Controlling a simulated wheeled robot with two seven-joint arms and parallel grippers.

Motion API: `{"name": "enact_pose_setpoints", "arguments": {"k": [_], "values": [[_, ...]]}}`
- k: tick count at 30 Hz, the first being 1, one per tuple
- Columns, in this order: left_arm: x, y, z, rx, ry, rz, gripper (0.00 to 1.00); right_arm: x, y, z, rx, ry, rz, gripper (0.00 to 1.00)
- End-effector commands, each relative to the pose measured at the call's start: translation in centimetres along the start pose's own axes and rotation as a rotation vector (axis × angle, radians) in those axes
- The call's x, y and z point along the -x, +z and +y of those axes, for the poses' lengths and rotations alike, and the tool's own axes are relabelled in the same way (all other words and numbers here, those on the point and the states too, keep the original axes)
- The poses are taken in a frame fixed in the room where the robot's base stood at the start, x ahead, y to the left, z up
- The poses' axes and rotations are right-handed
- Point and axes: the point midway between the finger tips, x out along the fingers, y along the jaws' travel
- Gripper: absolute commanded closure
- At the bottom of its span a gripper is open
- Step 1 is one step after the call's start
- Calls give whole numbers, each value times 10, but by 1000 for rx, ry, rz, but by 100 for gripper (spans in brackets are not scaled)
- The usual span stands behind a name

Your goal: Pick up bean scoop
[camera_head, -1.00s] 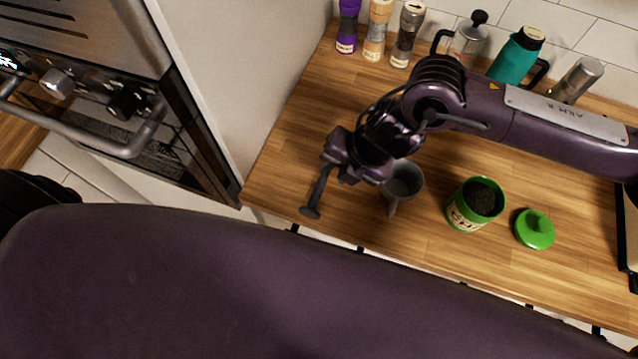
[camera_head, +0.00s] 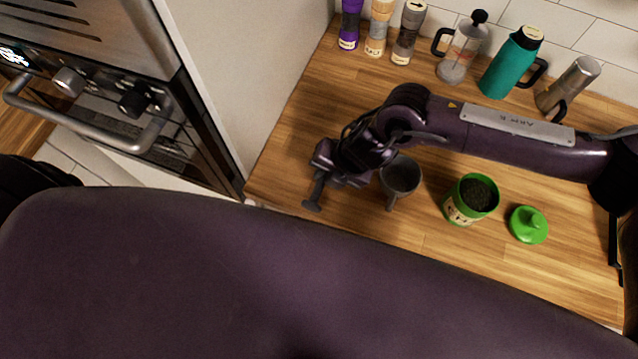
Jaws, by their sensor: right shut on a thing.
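My right gripper (camera_head: 325,174) is shut on a slim dark piece with a wider end, which I take to be the bean scoop (camera_head: 317,192). The piece slants down from the jaws near the counter's left front corner. The rest of it is hidden by the gripper, and its height above the wood is hard to tell. A green can (camera_head: 462,207) filled with dark contents stands open to the right. Its green lid (camera_head: 529,225) lies beside it. My left gripper is not in view.
A grey cup (camera_head: 400,177) with a handle stands close to the right of the gripper. Bottles, a French press (camera_head: 464,50), a teal flask (camera_head: 511,64) and a moka pot (camera_head: 571,84) line the back wall. An oven with a bar handle (camera_head: 86,126) is at left.

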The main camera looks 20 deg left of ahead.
Motion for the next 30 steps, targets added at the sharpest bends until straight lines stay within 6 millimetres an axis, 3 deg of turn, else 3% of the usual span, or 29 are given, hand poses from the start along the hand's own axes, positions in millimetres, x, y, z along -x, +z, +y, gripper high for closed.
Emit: {"name": "enact_pose_setpoints", "arguments": {"k": [8,14,30], "values": [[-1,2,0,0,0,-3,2,4,1,2,0,2,-1,100],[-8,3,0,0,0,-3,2,24,1,11,3,3,-3,100],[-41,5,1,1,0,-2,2,153,1,64,3,2,-5,100]]}}
